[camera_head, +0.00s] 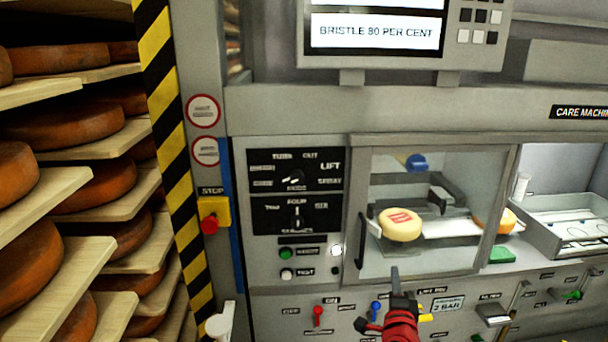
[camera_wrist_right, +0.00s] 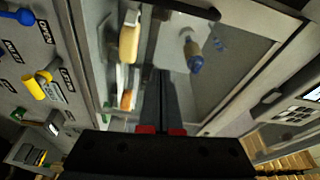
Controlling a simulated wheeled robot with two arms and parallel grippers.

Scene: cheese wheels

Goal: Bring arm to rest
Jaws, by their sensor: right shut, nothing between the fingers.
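My right gripper (camera_head: 395,272) points up in front of the lower part of the machine's clear door panel (camera_head: 460,262), with its red wrist below. It is shut and empty. In the right wrist view its dark fingers (camera_wrist_right: 161,78) lie together before the same panel. A pale yellow cheese wheel with a red mark (camera_head: 400,225) sits inside behind the panel, above and apart from the gripper. It also shows in the wrist view (camera_wrist_right: 130,42). My left gripper is in neither view.
Shelves of orange cheese wheels (camera_head: 82,128) stand at left behind a striped post (camera_head: 170,120). A red stop button (camera_head: 210,225), a black dial panel (camera_head: 296,190) and a row of levers, including a red one (camera_head: 317,316), surround the door. A metal tray (camera_head: 565,235) is at right.

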